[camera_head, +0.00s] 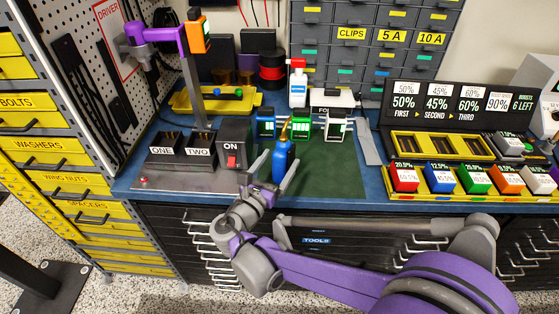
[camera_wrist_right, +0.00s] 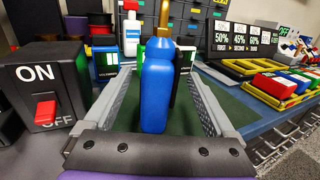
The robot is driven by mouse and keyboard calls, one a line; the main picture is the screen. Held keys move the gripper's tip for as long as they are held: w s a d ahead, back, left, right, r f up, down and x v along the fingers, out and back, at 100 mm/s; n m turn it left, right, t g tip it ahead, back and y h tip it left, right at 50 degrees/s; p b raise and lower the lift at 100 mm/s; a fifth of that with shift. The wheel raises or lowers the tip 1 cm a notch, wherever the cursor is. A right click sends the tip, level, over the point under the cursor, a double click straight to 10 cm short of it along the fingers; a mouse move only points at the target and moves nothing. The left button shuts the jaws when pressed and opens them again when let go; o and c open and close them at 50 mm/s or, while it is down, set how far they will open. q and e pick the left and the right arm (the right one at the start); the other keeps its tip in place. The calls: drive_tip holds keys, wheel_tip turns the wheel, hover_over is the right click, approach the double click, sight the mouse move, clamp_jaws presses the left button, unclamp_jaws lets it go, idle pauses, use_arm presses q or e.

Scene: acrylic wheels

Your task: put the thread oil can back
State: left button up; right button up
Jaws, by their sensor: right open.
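In the right wrist view the can (camera_wrist_right: 157,88) stands between the two spread fingers (camera_wrist_right: 158,95), with a visible gap on each side. My left gripper is not in view.
A grey box with a red ON switch (camera_head: 235,148) stands close left of the can. Coloured blocks (camera_head: 440,178) sit in a yellow rack at right. The mat right of the can is clear.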

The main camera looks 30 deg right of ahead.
drive_tip(key=v, duration=1)
drive_tip(key=s+d+f+m+g+y, duration=0.6)
drive_tip(key=s+f+m+y, duration=0.2)
drive_tip(key=s+f+m, duration=0.3)
drive_tip(key=s+a+f+m+y, duration=0.4)
drive_tip(key=s+a+m+y, duration=0.1)
drive_tip(key=m, duration=0.9)
drive_tip(key=shift+s+a+y, duration=0.35)
drive_tip(key=shift+a+y, duration=0.15)
drive_tip(key=shift+y, duration=0.4)
drive_tip(key=shift+f, duration=0.1)
drive_tip(key=shift+c, duration=0.2)
